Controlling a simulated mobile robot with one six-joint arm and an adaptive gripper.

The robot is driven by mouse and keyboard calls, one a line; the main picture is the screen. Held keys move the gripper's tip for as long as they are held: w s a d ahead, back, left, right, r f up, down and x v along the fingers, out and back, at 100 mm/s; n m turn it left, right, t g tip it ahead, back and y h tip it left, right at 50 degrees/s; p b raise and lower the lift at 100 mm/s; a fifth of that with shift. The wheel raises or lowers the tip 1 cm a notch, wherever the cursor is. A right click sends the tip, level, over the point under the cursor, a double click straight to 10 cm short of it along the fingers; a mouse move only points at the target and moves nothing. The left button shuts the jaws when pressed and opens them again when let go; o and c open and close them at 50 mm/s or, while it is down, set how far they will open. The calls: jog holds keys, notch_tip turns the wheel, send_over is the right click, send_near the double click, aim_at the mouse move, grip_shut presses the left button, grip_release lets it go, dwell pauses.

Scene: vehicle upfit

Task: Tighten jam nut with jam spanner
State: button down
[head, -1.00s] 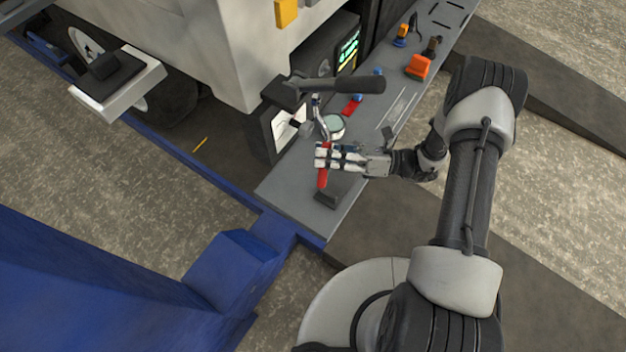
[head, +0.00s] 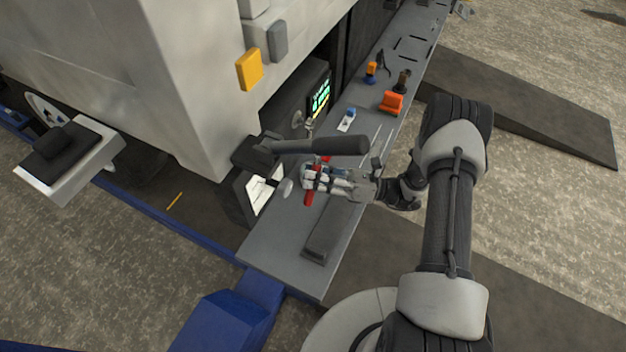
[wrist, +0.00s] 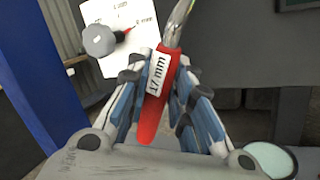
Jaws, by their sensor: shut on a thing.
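My gripper (head: 312,180) is shut on the red handle of a spanner (head: 309,198) over the grey shelf. The wrist view shows the spanner (wrist: 154,100) between the fingers (wrist: 160,105), with a "17 mm" label on its handle. Its silver shank runs up out of the top of the picture, so its jaw end is hidden there. A long black handle (head: 320,145) crosses just above the gripper in the head view. I cannot make out the jam nut or whether the spanner touches it.
The grey shelf (head: 270,250) carries a dark bar (head: 328,235), a blue-and-white item (head: 347,119) and an orange item (head: 391,102). A lit screen (head: 320,95) stands behind. A white card (wrist: 120,35) and grey knob (wrist: 98,40) show in the wrist view. The white vehicle body (head: 190,80) is left.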

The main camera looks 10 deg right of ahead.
jog(key=w+d+n+h+b, duration=0.4)
jog(key=w+d+n+b, duration=0.2)
jog(key=w+n, duration=0.5)
jog(key=shift+w+d+r+h+b, duration=0.3)
jog(key=shift+d+r+b, duration=0.05)
jog(key=shift+r+b, duration=0.1)
jog(key=shift+a, duration=0.1)
jog(key=shift+w+a, duration=0.15)
jog(key=shift+w, duration=0.05)
jog(key=shift+w+a, duration=0.25)
jog(key=shift+a, duration=0.1)
dwell(0.6)
